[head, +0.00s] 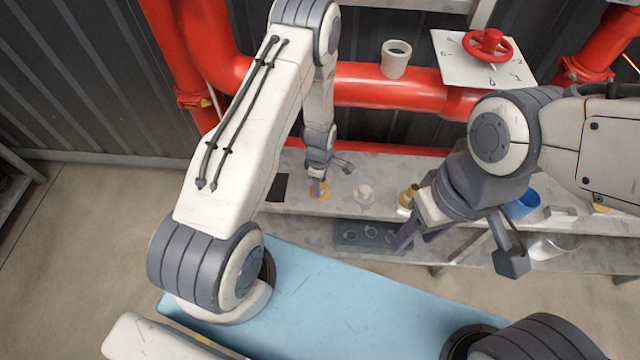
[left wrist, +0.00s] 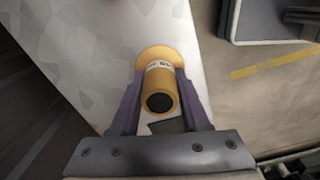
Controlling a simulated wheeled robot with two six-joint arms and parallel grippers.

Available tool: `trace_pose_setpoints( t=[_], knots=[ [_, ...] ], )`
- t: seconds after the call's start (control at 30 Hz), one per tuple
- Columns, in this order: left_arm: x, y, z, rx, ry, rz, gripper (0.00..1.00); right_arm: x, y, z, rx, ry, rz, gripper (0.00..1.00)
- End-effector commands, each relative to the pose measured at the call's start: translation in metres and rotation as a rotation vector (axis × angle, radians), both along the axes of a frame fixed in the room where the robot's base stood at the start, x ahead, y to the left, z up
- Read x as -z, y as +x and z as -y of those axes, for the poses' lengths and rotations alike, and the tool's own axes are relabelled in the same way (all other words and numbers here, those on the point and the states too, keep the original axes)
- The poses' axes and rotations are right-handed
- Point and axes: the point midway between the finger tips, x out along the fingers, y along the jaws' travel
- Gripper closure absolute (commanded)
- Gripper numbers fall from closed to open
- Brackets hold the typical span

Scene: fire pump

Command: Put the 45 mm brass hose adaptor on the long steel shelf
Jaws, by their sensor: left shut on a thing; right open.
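A brass hose adaptor with a white label band (left wrist: 160,82) is between the fingers of my left gripper (left wrist: 155,100). It has a wide flange at its far end and a dark open bore facing the camera. The label is too small to read. In the head view my left gripper (head: 318,186) is shut on the brass adaptor (head: 320,194), over the long steel shelf (head: 290,200). I cannot tell whether the adaptor touches the shelf. My right gripper (head: 418,236) is open, in front of the shelf's right part, its fingertips partly hidden.
A black flat patch (head: 277,187) lies left on the shelf. A grey tray (head: 350,236) and a blue cup (head: 524,203) are nearby. Red pipes (head: 372,88) run behind.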

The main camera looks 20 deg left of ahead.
Motion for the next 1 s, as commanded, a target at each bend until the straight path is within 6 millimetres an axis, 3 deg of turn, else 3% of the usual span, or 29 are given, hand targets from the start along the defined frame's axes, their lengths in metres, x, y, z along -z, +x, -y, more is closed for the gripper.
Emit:
trace_pose_setpoints(
  t=[0.07,0.1,0.17,0.47,0.63,1.0],
  knots=[
    [0.004,0.000,0.000,0.000,0.000,0.000,1.00,0.003,0.000,0.000,0.000,0.000,0.000,0.50],
    [0.003,0.000,0.000,0.000,0.000,0.000,0.47,0.003,0.000,0.000,0.000,0.000,0.000,0.50],
    [0.003,0.000,0.000,0.000,0.000,-0.001,0.24,0.002,0.000,0.000,0.000,0.000,0.000,0.50],
    [0.002,0.000,0.000,0.000,0.000,-0.001,0.24,0.002,0.000,0.000,0.000,0.000,0.000,0.50],
    [-0.009,0.000,0.000,0.000,0.000,0.001,0.24,0.000,0.000,0.000,0.000,0.000,0.000,0.50],
    [-0.084,0.001,0.000,0.000,0.000,0.005,0.24,0.006,0.000,0.000,0.000,0.000,0.000,0.50]
  ],
)
